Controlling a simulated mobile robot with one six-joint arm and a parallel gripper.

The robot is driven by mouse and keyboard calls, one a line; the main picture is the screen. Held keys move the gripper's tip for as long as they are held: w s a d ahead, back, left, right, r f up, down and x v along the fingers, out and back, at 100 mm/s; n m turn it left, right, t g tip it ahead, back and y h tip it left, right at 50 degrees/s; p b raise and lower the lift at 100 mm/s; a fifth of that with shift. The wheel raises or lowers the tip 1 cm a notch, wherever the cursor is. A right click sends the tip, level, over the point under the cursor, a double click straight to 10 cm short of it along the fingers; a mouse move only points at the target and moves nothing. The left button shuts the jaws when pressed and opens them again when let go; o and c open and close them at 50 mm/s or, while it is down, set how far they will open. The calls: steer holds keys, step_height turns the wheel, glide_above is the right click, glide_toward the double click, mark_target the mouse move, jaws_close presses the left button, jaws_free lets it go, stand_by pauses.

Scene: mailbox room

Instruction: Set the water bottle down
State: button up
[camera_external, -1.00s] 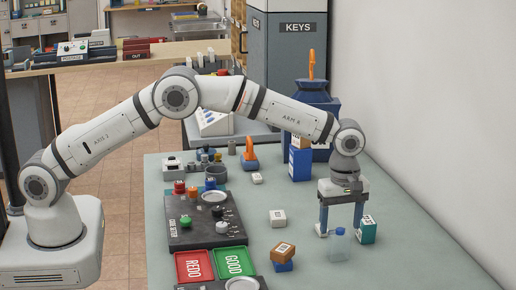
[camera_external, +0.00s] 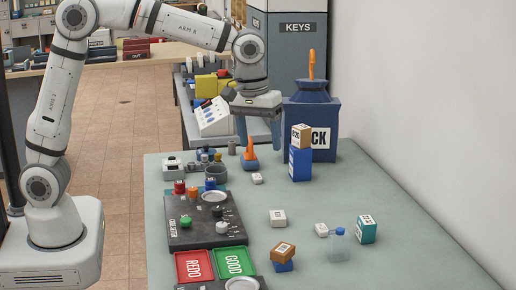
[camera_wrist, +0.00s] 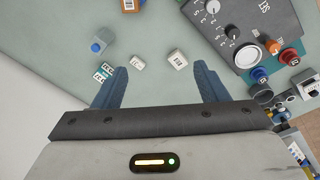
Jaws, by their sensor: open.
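The water bottle (camera_external: 339,246) is clear with a blue cap. It stands upright on the grey-green table near its right side, with a teal box (camera_external: 366,230) just right of it. In the wrist view the bottle (camera_wrist: 98,46) shows from above at the upper left, well apart from my fingers.
Small white blocks (camera_external: 277,218) lie on the table. A stacked blue box (camera_external: 300,164) stands at the back right before a dark blue bin (camera_external: 325,122). A black control panel (camera_external: 190,226) and red and green trays (camera_external: 195,265) fill the left. The right front is clear.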

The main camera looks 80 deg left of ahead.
steer(key=s+a+f+m, duration=0.1)
steer(key=s+a+m, duration=0.1)
steer(key=s, duration=0.7)
steer(key=s+a+f+m+t, duration=0.1)
steer(key=s+m, duration=0.3)
steer(key=s, duration=0.5)
steer(key=s+a+f+m, duration=0.1)
steer(key=s+a+m, duration=0.1)
steer(key=s, duration=0.7)
steer(key=shift+s+a+f+m, duration=0.2)
steer(key=shift+a+f+m, duration=0.15)
steer(key=shift+m, duration=0.45)
